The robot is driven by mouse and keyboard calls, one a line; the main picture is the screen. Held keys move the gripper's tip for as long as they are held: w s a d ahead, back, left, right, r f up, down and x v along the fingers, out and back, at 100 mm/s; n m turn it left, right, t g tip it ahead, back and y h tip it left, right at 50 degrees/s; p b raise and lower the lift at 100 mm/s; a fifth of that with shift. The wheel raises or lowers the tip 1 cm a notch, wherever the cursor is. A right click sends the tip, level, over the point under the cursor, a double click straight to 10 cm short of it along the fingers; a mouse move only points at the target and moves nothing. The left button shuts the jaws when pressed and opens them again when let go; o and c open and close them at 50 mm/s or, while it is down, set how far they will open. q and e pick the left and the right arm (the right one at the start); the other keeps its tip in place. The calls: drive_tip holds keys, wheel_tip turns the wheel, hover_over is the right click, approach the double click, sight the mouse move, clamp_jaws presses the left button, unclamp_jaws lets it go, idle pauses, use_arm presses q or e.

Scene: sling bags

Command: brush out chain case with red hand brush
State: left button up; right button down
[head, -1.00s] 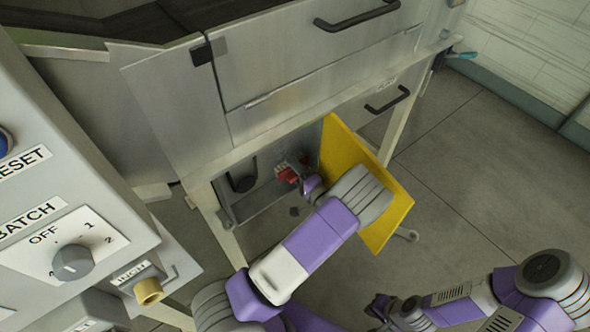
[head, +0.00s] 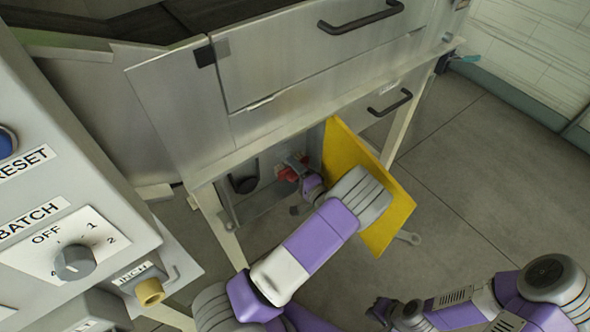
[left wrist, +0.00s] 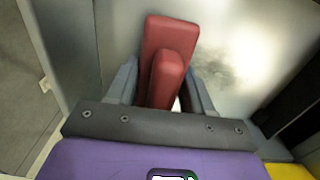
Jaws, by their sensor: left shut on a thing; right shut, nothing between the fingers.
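The red hand brush (head: 291,171) is in the chain case (head: 263,203), the open compartment under the machine, by its grey inner wall. My left gripper (head: 308,183) is shut on it. In the left wrist view the red brush (left wrist: 166,75) stands up between the fingers, in front of a bare metal wall with a dark smudge (left wrist: 225,75). The bristles are mostly hidden, and I cannot tell whether they touch the wall. My right gripper (head: 382,309) is at the bottom of the head view, shut and empty, away from the case.
The yellow door (head: 370,190) stands open just right of my left wrist. A machine leg (head: 217,225) borders the case on the left. The control box (head: 70,180) with a knob and yellow inch button (head: 149,292) fills the left. The floor at right is clear.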

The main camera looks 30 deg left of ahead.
use_arm(q)
drive_tip(key=shift+w+a, duration=0.1)
drive_tip(key=shift+a, duration=0.3)
drive_tip(key=shift+r, duration=0.1)
